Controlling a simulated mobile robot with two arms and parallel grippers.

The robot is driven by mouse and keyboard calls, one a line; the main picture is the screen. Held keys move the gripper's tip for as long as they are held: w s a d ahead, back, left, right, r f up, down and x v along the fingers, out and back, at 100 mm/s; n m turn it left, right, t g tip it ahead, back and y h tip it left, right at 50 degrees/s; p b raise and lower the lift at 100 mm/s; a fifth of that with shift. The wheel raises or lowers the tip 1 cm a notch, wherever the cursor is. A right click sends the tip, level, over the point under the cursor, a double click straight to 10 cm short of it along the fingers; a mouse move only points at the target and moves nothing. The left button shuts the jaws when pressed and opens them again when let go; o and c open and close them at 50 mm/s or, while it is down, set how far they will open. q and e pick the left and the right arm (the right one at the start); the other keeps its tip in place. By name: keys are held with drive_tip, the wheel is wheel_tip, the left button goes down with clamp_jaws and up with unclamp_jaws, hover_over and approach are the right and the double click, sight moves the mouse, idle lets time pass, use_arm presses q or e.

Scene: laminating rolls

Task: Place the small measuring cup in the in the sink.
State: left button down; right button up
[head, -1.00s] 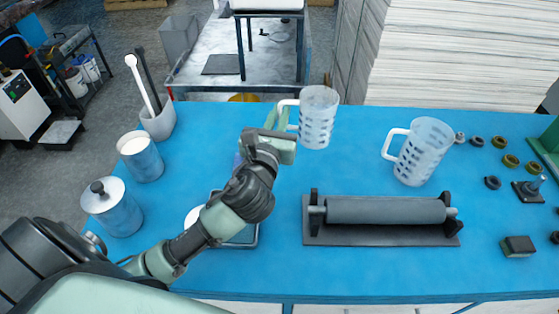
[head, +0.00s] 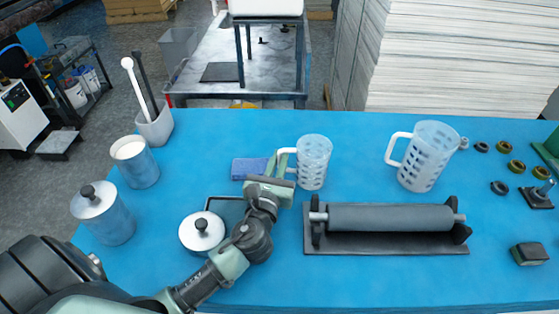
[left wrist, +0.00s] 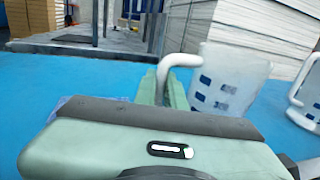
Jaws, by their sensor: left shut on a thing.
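The small measuring cup (head: 315,162) is translucent white with dark graduation marks, and its handle points left. It also shows in the left wrist view (left wrist: 232,82), upright. My left gripper (head: 278,164) is shut on the cup's handle; its green fingers also show in the left wrist view (left wrist: 163,90). I cannot tell whether the cup's base touches the blue table. A larger, similar measuring cup (head: 428,157) stands to the right. A white box-like thing (head: 266,7) on dark legs is cut off at the top; I cannot tell whether it is the sink.
A roller (head: 390,218) on its dark stand lies in front of the cups. A blue sponge (head: 249,168), a lid (head: 202,231), two canisters (head: 106,215) (head: 137,160) and a utensil holder (head: 155,127) are at left. Several small rings (head: 516,167) lie at right. The table's back middle is clear.

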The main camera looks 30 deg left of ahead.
use_arm(q)
drive_tip(key=shift+f, duration=0.1)
drive_tip(key=c, duration=1.5)
unclamp_jaws()
